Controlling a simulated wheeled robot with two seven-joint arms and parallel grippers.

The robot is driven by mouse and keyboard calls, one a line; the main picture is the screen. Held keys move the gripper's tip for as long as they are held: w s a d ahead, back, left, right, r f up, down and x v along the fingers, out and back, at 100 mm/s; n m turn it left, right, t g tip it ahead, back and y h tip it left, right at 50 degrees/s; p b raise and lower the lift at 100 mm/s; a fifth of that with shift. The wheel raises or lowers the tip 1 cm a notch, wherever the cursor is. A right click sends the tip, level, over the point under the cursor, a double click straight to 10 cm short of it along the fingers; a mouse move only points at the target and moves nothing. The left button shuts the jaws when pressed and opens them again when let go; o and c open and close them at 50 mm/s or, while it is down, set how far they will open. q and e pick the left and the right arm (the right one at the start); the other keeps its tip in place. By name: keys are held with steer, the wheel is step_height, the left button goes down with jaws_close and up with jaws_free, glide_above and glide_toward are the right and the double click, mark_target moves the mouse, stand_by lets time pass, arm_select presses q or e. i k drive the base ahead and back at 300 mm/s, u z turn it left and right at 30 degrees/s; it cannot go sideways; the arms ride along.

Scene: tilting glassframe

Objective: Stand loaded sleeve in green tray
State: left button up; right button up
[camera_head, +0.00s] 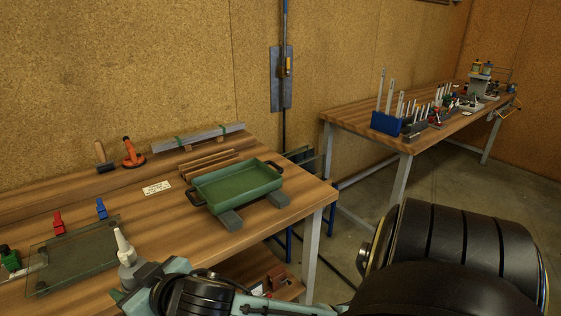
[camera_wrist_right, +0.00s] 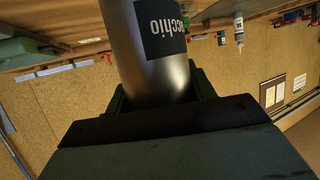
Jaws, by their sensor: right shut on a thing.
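My right gripper (camera_head: 135,281) is at the bottom of the head view, over the front of the near bench. It is shut on a grey metallic sleeve with a white pointed nozzle (camera_head: 122,244) that points up. In the right wrist view the sleeve (camera_wrist_right: 152,68) is a smooth cylinder with a dark label, between the jaws (camera_wrist_right: 155,98). Its lower part is hidden by the gripper. The green tray (camera_head: 195,194) stands on the bench, right of and farther back than the gripper, with dark handles. It looks empty. My left gripper is not in view.
Grey blocks (camera_head: 231,221) lie at the tray's front. A glass frame (camera_head: 50,262) with red and blue clamps lies left of the gripper. Wooden strips (camera_head: 208,163) and a grey bar (camera_head: 197,138) lie behind the tray. A second bench (camera_head: 370,120) stands at right.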

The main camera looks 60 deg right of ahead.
mark_target(237, 187)
steer(key=z, duration=0.95)
steer(key=i, duration=1)
